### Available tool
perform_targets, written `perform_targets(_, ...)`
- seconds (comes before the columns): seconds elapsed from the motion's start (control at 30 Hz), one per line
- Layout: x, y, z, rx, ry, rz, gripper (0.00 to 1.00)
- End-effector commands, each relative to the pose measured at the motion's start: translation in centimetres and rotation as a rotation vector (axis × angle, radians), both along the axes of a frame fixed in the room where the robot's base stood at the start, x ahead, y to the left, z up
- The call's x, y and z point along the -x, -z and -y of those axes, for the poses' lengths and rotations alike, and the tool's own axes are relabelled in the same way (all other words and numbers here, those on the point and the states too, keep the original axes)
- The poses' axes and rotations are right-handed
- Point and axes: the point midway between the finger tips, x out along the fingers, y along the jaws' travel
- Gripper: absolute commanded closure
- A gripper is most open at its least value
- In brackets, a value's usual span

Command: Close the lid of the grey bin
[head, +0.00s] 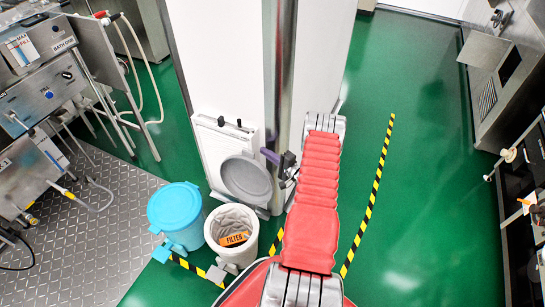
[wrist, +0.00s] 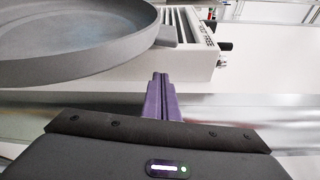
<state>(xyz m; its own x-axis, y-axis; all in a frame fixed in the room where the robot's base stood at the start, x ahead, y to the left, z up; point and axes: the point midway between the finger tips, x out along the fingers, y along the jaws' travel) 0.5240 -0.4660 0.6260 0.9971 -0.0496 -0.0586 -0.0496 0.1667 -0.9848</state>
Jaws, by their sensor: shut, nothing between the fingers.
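The grey bin (head: 213,240) stands on the floor left of my arm, with its lid (head: 246,178) raised and leaning back against the white unit behind it. A pale liner shows inside, and an orange box marked FILTER (head: 235,239) lies in the bin. My gripper (head: 268,155) is at the upper right edge of the lid, its purple fingers shut and empty. In the wrist view, the fingers (wrist: 160,82) are pressed together, and the hollow lid (wrist: 75,40) fills the upper left, seeming apart from them. I cannot tell the exact gap.
A blue bin with its lid shut (head: 175,207) stands just left of the grey bin. A white wall and metal post (head: 277,80) rise behind my gripper. A white panel heater (head: 213,135) is behind the lid. Green floor (head: 415,220) is clear to the right.

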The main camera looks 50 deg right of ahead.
Motion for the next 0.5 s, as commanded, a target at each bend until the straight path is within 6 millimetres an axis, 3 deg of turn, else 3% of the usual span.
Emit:
perform_targets(0.13, -1.4, 0.0, -0.1, -0.001, -0.002, 0.001, 1.0)
perform_targets(0.5, -0.4, -0.5, -2.9, -0.002, -0.001, 0.001, 1.0)
